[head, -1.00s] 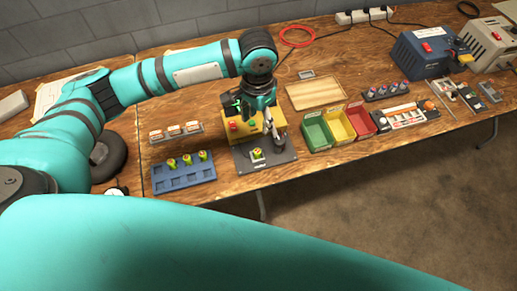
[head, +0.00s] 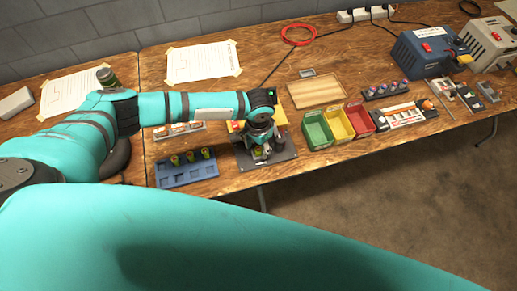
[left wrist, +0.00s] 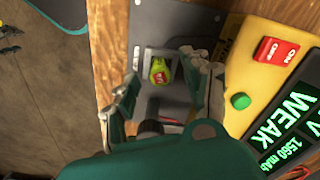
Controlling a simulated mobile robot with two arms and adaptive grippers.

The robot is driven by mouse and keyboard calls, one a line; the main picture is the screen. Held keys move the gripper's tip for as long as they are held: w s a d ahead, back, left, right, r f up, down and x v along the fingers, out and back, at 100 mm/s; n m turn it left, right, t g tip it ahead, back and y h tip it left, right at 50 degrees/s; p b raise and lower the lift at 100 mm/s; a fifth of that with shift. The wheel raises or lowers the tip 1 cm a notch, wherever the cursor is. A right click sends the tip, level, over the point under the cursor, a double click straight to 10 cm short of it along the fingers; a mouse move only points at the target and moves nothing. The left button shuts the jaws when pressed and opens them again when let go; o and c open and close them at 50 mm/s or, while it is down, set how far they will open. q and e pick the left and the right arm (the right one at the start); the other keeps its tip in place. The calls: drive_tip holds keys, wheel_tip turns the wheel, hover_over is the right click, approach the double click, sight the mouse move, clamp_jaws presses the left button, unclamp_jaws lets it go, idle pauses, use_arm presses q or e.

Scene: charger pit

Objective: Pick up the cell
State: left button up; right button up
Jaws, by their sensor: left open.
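A green-yellow cell (left wrist: 160,71) with a reddish top stands in a square pale holder on a dark grey plate (left wrist: 150,18); the plate also shows in the head view (head: 285,163). My left gripper (left wrist: 159,68) is open, with one finger on each side of the cell and a gap to it. In the head view the left gripper (head: 262,151) is over the plate and mostly hides the cell. A yellow tester (left wrist: 236,72) beside the plate reads WEAK and 1560 mAh. My right gripper is not in view.
A wooden board (head: 315,93) lies behind the bins.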

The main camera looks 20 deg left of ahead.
use_arm(q)
drive_tip(key=shift+f, duration=0.4)
drive_tip(key=shift+c, duration=0.2)
clamp_jaws()
drive_tip(key=shift+r, duration=0.15)
